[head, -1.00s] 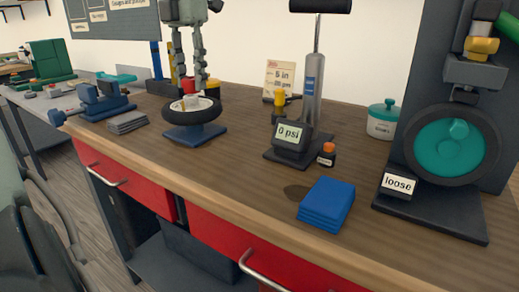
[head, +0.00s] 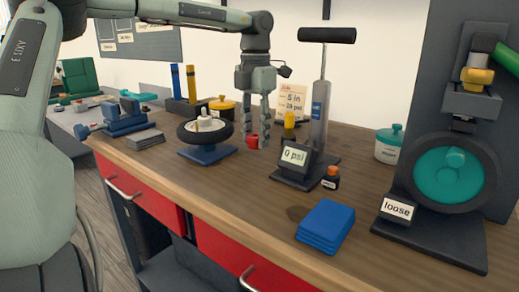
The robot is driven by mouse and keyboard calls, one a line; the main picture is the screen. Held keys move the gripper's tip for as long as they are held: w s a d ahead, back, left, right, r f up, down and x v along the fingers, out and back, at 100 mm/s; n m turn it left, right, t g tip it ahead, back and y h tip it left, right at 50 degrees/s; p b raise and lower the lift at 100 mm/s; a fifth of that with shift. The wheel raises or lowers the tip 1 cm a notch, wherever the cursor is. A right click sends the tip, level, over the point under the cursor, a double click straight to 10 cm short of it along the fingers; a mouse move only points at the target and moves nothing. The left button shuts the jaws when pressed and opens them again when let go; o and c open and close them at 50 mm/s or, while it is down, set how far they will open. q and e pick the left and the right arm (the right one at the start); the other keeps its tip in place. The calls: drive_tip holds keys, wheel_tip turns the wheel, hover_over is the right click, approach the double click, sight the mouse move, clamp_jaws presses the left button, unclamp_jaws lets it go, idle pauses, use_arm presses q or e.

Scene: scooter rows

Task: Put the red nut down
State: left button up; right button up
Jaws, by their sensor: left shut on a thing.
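The red nut (head: 252,141) is between the fingertips of my left gripper (head: 257,142), which is shut on it. The gripper points down over the bench, right of the small wheel (head: 205,129) on its blue stand (head: 207,153) and left of the pump. The nut is low, close to the bench top; I cannot tell whether it touches. The wheel lies flat with a pale hub in its middle. My right gripper is not in view.
The pump (head: 320,110) with its "0 psi" display (head: 294,156) stands right of the gripper, with a small dark bottle (head: 331,178) nearby. A yellow pot (head: 222,110) is behind the wheel. Folded blue cloths (head: 325,226) lie in front. Wooden bench (head: 245,190) between wheel and cloths is clear.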

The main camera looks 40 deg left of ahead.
use_arm(q)
drive_tip(key=shift+w+d+f, duration=0.35)
drive_tip(key=shift+d, duration=0.05)
drive_tip(key=shift+f, duration=0.4)
wheel_tip(320, 180, down, 2)
drive_tip(key=shift+f, duration=0.55)
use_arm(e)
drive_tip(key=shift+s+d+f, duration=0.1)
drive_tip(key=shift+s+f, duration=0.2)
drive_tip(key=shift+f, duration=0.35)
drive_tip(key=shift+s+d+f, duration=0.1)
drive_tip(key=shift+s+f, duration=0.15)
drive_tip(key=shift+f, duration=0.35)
